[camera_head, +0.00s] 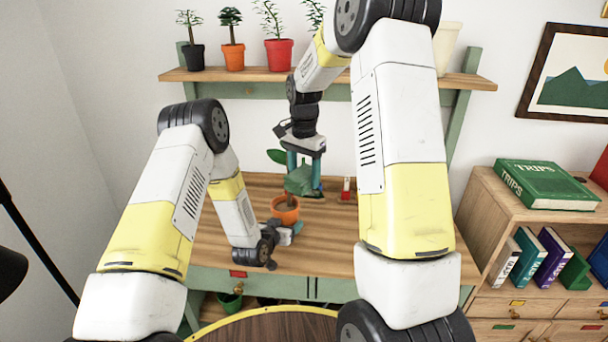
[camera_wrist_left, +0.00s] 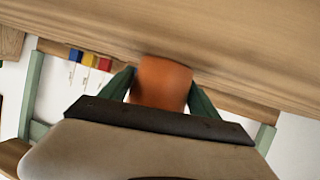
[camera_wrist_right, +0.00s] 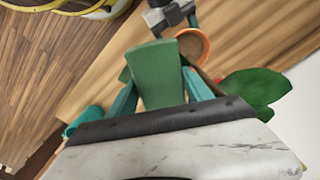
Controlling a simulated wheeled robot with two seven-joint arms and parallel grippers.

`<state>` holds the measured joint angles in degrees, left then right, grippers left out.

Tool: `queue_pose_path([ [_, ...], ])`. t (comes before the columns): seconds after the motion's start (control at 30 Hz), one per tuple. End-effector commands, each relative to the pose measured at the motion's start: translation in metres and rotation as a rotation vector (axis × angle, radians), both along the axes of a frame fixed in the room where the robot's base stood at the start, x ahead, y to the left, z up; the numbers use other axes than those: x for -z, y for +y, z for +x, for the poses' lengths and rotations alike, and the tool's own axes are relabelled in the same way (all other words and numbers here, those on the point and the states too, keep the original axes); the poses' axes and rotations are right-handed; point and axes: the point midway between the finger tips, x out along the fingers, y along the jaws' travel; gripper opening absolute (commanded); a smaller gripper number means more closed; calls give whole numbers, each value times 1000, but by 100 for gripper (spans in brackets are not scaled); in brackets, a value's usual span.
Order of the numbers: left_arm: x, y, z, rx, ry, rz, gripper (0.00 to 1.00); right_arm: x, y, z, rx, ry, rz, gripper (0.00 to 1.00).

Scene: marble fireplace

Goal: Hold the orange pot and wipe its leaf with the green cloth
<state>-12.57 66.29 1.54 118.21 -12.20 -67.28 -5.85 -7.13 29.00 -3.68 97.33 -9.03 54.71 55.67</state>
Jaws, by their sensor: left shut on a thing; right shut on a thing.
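The orange pot (camera_head: 285,212) stands on the wooden table, with a green leaf (camera_head: 277,156) showing above it at the left. My left gripper (camera_head: 290,232) is shut on the pot, which sits between its fingers in the left wrist view (camera_wrist_left: 162,82). My right gripper (camera_head: 304,180) points down above the pot and is shut on the green cloth (camera_head: 299,180). In the right wrist view the cloth (camera_wrist_right: 157,75) is between the fingers, the pot rim (camera_wrist_right: 192,45) is beyond it, and the leaf (camera_wrist_right: 252,88) lies to the right, apart from the cloth there.
A red and white item (camera_head: 346,190) stands on the table to the right of the pot. A shelf (camera_head: 200,75) with several potted plants is on the wall above. A bookcase (camera_head: 490,215) stands at the right. The table's left part is clear.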

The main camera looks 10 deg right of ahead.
Motion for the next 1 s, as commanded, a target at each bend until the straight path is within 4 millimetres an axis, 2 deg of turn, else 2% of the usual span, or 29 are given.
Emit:
queue_pose_path([
  [0.77,0,0,0,0,-1,0,48,11,0,0,0,0,0,26],
  [1.0,0,0,0,0,-2,-1,48,10,-6,6,2,0,0,26],
])
